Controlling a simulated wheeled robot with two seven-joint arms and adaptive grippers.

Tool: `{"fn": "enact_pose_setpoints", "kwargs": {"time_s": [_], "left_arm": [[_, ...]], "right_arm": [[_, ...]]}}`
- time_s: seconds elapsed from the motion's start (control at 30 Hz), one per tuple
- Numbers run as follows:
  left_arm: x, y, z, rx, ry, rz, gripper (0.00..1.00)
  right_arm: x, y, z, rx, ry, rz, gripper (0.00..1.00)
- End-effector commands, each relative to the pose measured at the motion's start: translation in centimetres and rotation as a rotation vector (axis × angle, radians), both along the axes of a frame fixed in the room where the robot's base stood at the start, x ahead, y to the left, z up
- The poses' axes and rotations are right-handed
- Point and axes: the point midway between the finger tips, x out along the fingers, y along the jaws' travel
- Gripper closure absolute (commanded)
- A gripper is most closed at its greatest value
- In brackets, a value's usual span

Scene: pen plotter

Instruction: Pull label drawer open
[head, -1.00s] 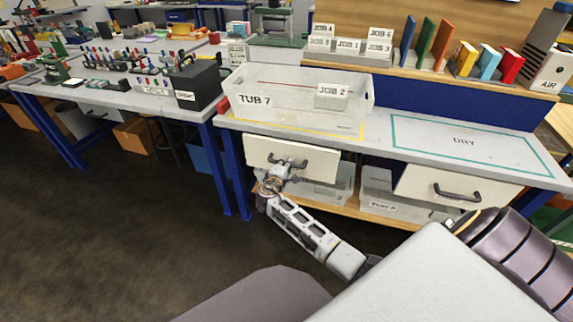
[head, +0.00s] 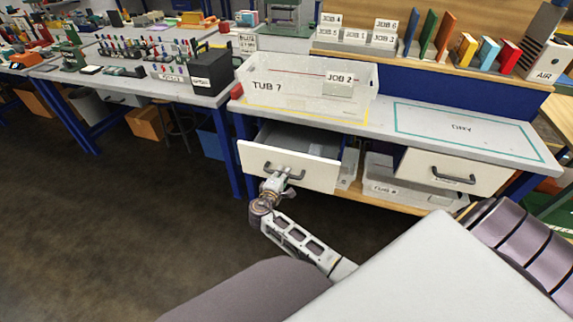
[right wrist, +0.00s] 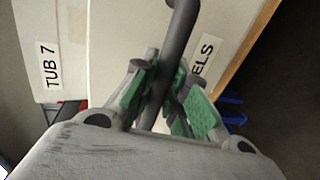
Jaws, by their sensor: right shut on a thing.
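The label drawer (head: 322,177) has a pale front and sits under the bench top at the left. It stands partly open, and its dark inside shows behind the front. My right gripper (head: 277,184) is shut on the dark drawer handle (head: 297,174). In the right wrist view the handle (right wrist: 178,45) runs between the green-padded fingers of my right gripper (right wrist: 164,98). A label ending in "ELS" (right wrist: 204,62) shows on the drawer front, partly hidden by the handle and a finger. My left gripper is not in view.
A clear tub marked TUB 7 (head: 300,95) stands on the bench above the drawer. A second closed drawer (head: 460,172) is at the right, with clear tubs (head: 408,190) on the lower shelf. The dark floor (head: 150,230) before the drawer is clear.

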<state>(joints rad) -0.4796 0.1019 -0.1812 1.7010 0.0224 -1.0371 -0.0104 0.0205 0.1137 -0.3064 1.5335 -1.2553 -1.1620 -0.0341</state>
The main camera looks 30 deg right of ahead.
Motion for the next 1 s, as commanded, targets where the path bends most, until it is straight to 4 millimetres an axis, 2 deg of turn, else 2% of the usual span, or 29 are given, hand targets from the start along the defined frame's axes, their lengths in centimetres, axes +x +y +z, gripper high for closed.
{"fn": "enact_pose_setpoints", "kwargs": {"time_s": [0.1, 0.33, 0.87, 0.9, 1.0], "left_arm": [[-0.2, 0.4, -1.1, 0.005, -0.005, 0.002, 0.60], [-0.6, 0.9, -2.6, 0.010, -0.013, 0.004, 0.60], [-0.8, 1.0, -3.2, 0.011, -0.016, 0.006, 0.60], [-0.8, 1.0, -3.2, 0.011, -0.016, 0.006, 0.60], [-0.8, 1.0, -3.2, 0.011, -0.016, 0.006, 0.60]], "right_arm": [[-1.4, 1.6, -0.1, 0.002, 0.003, 0.000, 1.00], [-3.0, 3.5, -0.1, 0.002, 0.003, -0.001, 1.00], [-3.6, 4.2, -0.1, 0.001, 0.002, -0.001, 1.00], [-3.6, 4.2, -0.1, 0.001, 0.002, -0.001, 0.84], [-3.6, 4.2, -0.1, 0.001, 0.002, -0.001, 0.71]]}}
